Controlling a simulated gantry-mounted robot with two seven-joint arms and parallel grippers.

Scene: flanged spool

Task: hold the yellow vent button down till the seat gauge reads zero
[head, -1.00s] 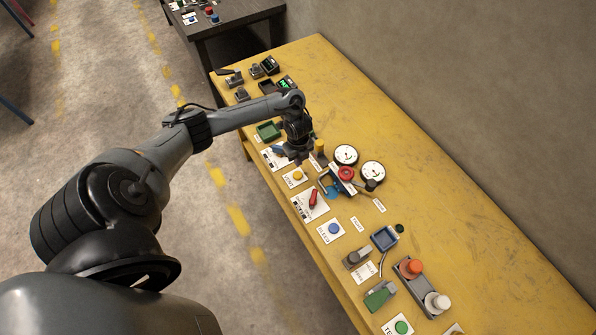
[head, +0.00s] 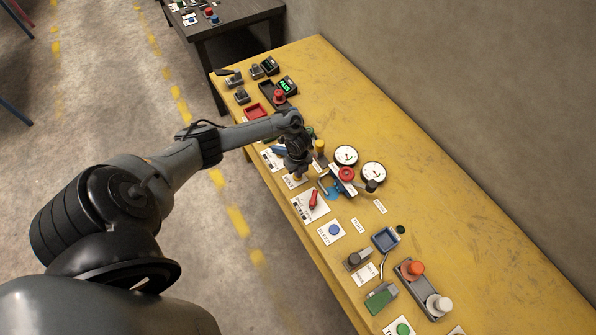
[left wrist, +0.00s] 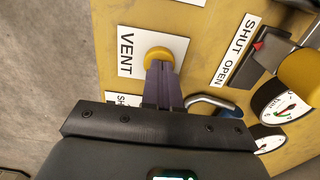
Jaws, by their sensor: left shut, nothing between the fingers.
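The yellow vent button (left wrist: 160,54) sits beside a white VENT label (left wrist: 127,50) in the left wrist view. My left gripper (left wrist: 160,72) is shut and empty, its fingertips at the button and covering its near part. They look in contact, but I cannot tell how far the button is pressed. In the head view my left gripper (head: 297,171) is over the button, which is mostly hidden. Two white round gauges (head: 346,155) (head: 373,172) stand to the right. I cannot tell which is the seat gauge, nor read the needles. My right gripper is not in view.
A red handwheel (head: 346,174) and a yellow-topped post (head: 320,148) stand close to the gripper's right. A red lever (head: 313,199) and a blue button (head: 334,229) lie nearer. A SHUT/OPEN label (left wrist: 235,50) is beside the valve.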

